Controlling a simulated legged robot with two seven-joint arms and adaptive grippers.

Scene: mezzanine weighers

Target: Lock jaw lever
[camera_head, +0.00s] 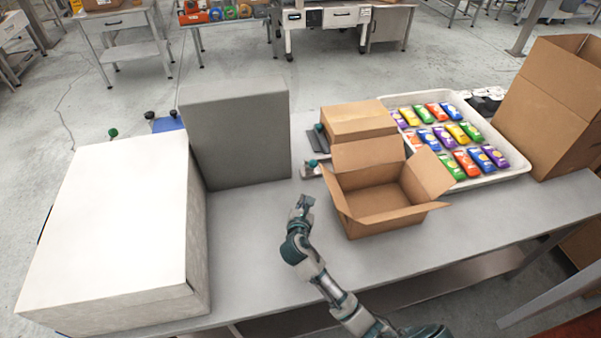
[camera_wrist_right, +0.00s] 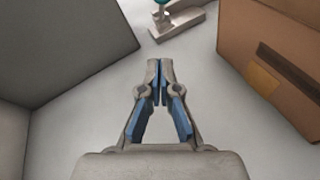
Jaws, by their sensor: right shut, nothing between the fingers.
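My right gripper (camera_head: 305,201) is over the grey table, left of the open cardboard box. In the right wrist view its fingers (camera_wrist_right: 160,68) are shut and nothing is between them. A small grey metal fixture with a teal knob (camera_head: 313,163) lies on the table beyond the gripper, apart from it. Its grey base (camera_wrist_right: 186,20) shows at the top of the wrist view, partly cut off. A second teal knob (camera_head: 318,127) stands farther back by a dark plate. I cannot tell which part is the jaw lever. My left gripper is not in view.
A large white box (camera_head: 110,220) and a grey box (camera_head: 238,135) stand on the left. The open cardboard box (camera_head: 380,198), a closed carton (camera_head: 358,121) and a white tray (camera_head: 510,168) of colourful packets fill the right. Table is clear around my gripper.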

